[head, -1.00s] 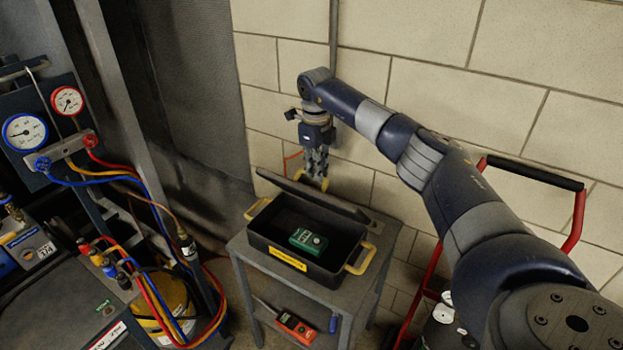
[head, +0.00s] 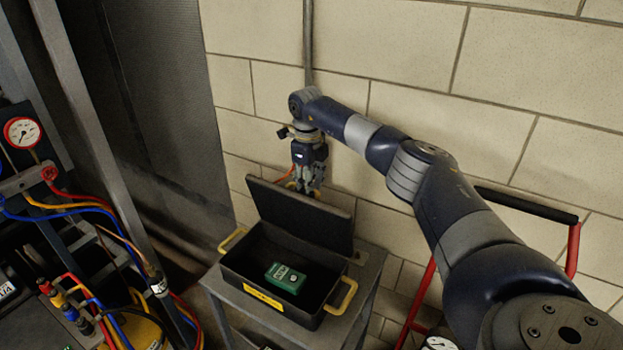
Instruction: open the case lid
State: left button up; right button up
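The dark case (head: 235,271) stands on a small grey cart, with yellow side handles and a yellow label on its front. Its lid (head: 300,215) stands up from the back edge, its dark inner face toward me. A green device (head: 286,278) lies inside. My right gripper (head: 305,188) points down at the lid's top edge, partly behind it. Yellow parts, perhaps a lid handle, show beside its fingertips. The lid hides the fingertips, so I cannot tell whether they grip anything. My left gripper is not in view.
A block wall (head: 400,95) stands close behind the cart (head: 362,275). A red frame with a black handle (head: 525,205) is at right. Coloured hoses and a gauge (head: 22,132) are at left. A dark mesh panel (head: 165,110) stands at back left.

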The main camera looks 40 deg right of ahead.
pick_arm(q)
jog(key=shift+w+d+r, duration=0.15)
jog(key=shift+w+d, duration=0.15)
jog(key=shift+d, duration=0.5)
pick_arm(e)
notch_tip(320, 180, up, 12)
jog(key=d, duration=0.1)
jog(key=shift+w+f, duration=0.2)
jog(key=shift+d, duration=0.1)
